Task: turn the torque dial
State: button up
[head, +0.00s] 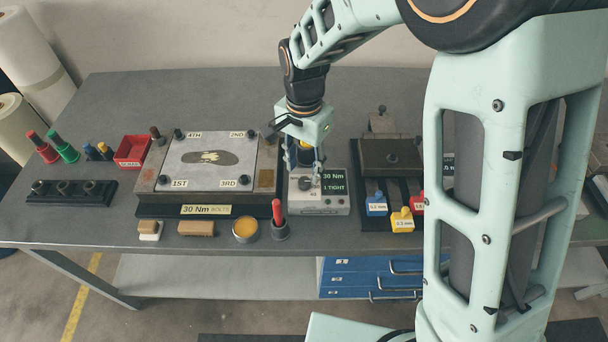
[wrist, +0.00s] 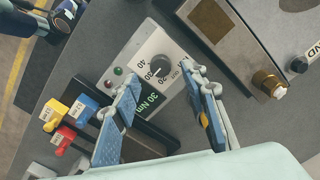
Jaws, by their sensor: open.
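The torque dial (wrist: 160,66) is a round black knob on a light grey control box (head: 325,206), with printed numbers around it. In the head view the dial (head: 305,184) sits on the left part of the box top. A dark display (head: 335,182) beside it reads 30 Nm and 1 TIGHT. My gripper (head: 304,170) is open above the box, fingers pointing down. In the wrist view my gripper (wrist: 163,80) has its blue-padded fingers apart, with the dial showing between the tips. I cannot tell whether either finger touches it.
A red-handled tool (head: 278,212) stands upright near the box's front left.

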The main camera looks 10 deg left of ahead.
aim_at(304, 182)
jog(key=shift+f, duration=2.4)
grip_shut()
